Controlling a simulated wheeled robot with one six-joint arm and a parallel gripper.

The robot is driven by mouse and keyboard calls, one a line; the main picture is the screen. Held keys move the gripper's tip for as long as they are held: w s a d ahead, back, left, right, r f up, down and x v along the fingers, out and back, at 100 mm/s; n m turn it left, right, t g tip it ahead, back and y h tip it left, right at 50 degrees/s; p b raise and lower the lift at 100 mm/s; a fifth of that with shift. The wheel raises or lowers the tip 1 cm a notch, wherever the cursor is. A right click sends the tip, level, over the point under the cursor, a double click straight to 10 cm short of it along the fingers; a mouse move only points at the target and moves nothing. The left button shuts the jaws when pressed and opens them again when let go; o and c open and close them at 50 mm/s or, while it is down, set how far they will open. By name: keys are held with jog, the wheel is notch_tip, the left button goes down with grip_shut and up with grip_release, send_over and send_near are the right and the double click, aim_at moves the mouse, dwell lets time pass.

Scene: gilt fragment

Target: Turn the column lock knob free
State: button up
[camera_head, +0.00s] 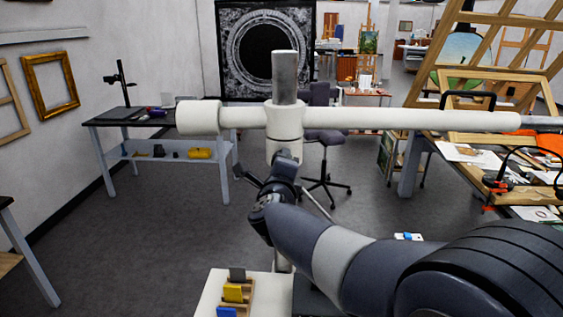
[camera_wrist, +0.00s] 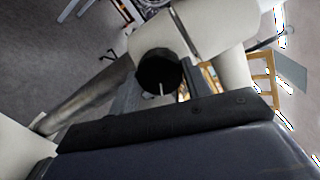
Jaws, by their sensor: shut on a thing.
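A white stand with a grey metal column (camera_head: 285,77) rises in the head view, carrying a long white horizontal arm (camera_head: 360,118) through a white collar (camera_head: 284,120). In the wrist view the black column lock knob (camera_wrist: 159,68) sits on the white collar (camera_wrist: 215,22), with a thin pale line on its face. My gripper (camera_wrist: 162,80) is shut on the knob, with a grey finger at each side. In the head view my gripper (camera_head: 284,160) is just below the collar and hides the knob.
A small rack (camera_head: 238,292) with yellow, blue and grey pieces stands at the bottom on a white surface. A side table (camera_head: 150,115) is at the left. A cluttered worktable (camera_head: 480,165) and a wooden easel stand at the right. Open floor and an office chair (camera_head: 325,137) lie behind.

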jog(key=shift+n, duration=1.1)
jog(key=o, duration=1)
jog(key=s+b, duration=0.1)
jog(key=s, duration=1)
jog(key=shift+a+r+b, duration=0.15)
jog(key=shift+r+b, duration=0.1)
jog(key=shift+b, duration=0.1)
jog(key=shift+w, duration=0.15)
